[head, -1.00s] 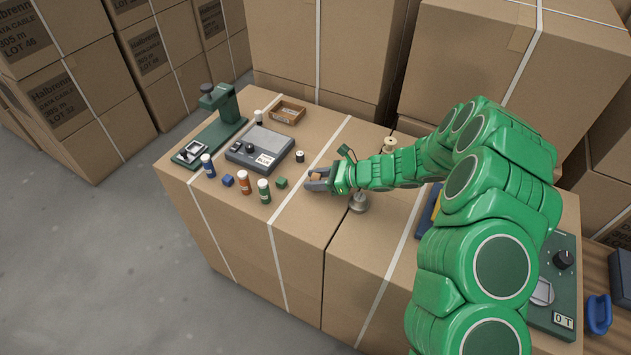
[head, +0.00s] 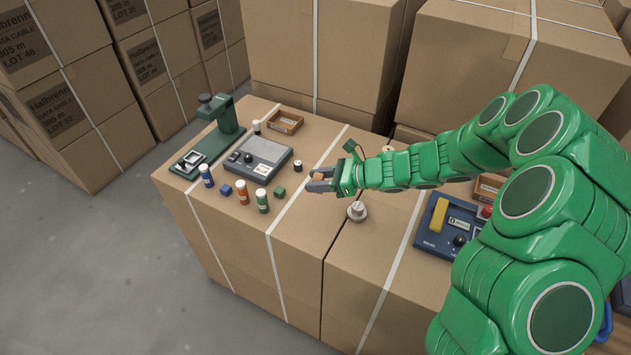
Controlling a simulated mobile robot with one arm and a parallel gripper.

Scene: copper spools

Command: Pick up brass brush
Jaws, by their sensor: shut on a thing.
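My gripper (head: 318,181) is over the cartons, between the small green cube and the round metal weight. Its dark jaws are shut on a small tan-brown piece (head: 315,175), which looks like the brass brush. Most of it is hidden by the jaws, so I cannot make out bristles. It appears held a little above the carton top.
Left of the gripper stand a grey scale (head: 258,157), a green press (head: 220,120), a wooden tray (head: 285,121), several small bottles and a green cube (head: 279,191). A metal weight (head: 357,212) sits just below my wrist. A blue device (head: 450,228) is at right.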

